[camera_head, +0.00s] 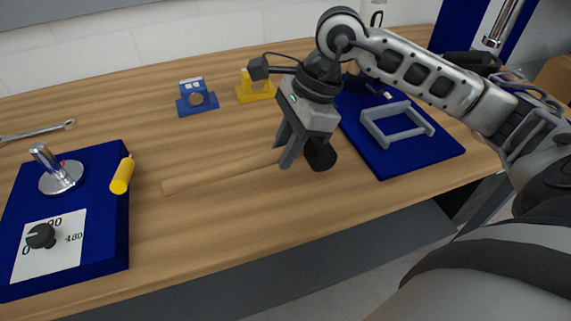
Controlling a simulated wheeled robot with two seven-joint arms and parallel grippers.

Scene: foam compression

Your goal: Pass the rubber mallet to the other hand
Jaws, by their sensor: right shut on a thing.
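The rubber mallet lies along the wooden table, its wooden handle (222,173) pointing left and its black head (319,155) at the right. My right gripper (287,163) comes down from above and is shut on the mallet handle close to the head. The fingers and wrist hide part of the handle's end and the head. I cannot tell whether the mallet touches the table or is slightly lifted. My left gripper is not in view.
A blue board with a dial (40,235) and a yellow-handled part (122,175) stands at left. A blue holder (197,97), a yellow holder (255,92) and a wrench (38,132) lie at the back. A blue board (410,158) with a grey frame (397,125) is at right.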

